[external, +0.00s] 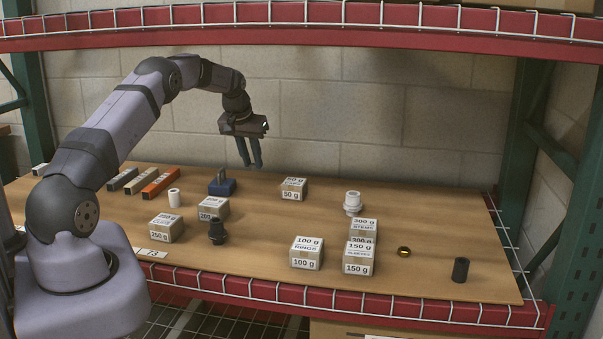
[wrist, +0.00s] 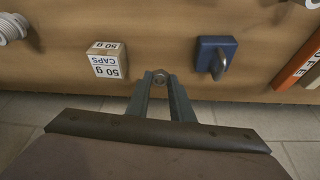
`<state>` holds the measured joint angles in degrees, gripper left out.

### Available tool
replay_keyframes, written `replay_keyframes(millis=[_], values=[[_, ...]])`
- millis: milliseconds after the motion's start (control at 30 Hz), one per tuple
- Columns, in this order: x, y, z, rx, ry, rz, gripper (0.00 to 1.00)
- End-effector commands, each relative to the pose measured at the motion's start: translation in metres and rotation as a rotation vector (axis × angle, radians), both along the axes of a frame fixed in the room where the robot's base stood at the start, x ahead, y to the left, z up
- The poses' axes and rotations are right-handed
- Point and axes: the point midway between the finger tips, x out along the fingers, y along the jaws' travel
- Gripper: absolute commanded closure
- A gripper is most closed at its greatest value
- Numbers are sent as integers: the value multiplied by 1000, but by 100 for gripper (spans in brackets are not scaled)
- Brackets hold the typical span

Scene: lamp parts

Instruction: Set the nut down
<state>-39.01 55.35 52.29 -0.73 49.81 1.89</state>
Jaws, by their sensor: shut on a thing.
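A small grey hex nut (wrist: 160,77) sits between the fingertips of my gripper in the wrist view. My gripper (external: 251,166) is shut on it, with the fingers pointing down. In the external view the gripper hangs near the back of the wooden board (external: 330,222), between the blue block and the 50 g box, and the nut is too small to make out. The fingertips appear to be above the board, but the exact height is hard to tell.
A blue block with a grey upright tab (external: 222,186) and a 50 g caps box (external: 293,189) stand nearby. Other weight boxes (external: 307,253), a white threaded part (external: 352,203), a brass ring (external: 404,251) and a black cylinder (external: 460,269) stand farther right. Bare board lies between them.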

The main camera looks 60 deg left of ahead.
Motion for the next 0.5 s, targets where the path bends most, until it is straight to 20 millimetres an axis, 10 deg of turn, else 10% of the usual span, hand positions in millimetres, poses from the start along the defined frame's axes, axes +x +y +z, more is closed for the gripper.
replay_keyframes(millis=[500], values=[[0,0,-45,-1,0,0,100]])
